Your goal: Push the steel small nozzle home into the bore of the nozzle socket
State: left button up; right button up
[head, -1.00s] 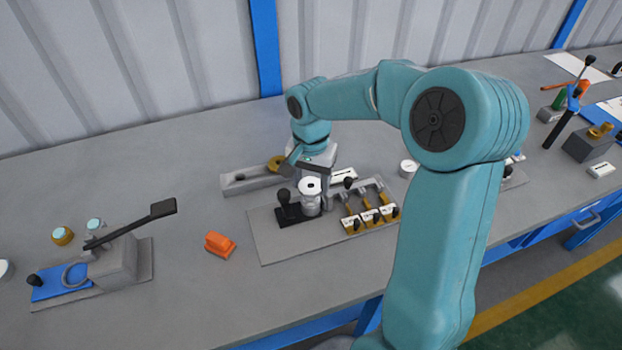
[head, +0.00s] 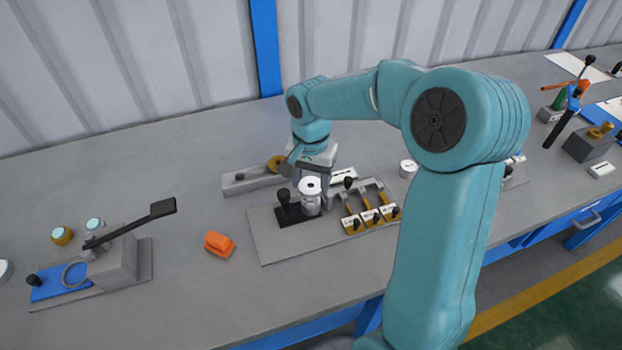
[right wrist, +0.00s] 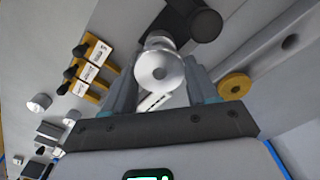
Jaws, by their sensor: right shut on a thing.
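The steel small nozzle (head: 311,185) shows as a pale round flange with a dark central hole. It stands upright above a grey cylindrical body, which I take for the nozzle socket (head: 311,203), on a black base. My right gripper (head: 312,176) is over it from behind. In the right wrist view the nozzle (right wrist: 158,68) lies between the fingers of the gripper (right wrist: 162,85), shut on it. The bore and the depth of the nozzle in it are hidden. My left gripper is not in view.
A black-knobbed post (head: 285,200) stands close left of the socket on the grey plate (head: 275,245). Several yellow labelled clamps (head: 371,215) stand close right. A grey channel block (head: 245,180) lies behind left. An orange block (head: 219,243) lies left, with clear table around it.

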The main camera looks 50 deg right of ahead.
aim_at(312, 185)
jog(key=shift+f+b, duration=0.75)
jog(key=shift+f, duration=0.15)
jog(key=shift+r, duration=0.2)
jog(key=shift+r+p, duration=0.45)
jog(key=shift+p, duration=0.05)
jog(key=shift+f+b, duration=0.65)
dwell(1.3)
jog(key=o, duration=1.3)
notch_tip(312, 185, up, 16)
jog(key=shift+r+p, duration=0.2)
jog(key=shift+p, duration=0.6)
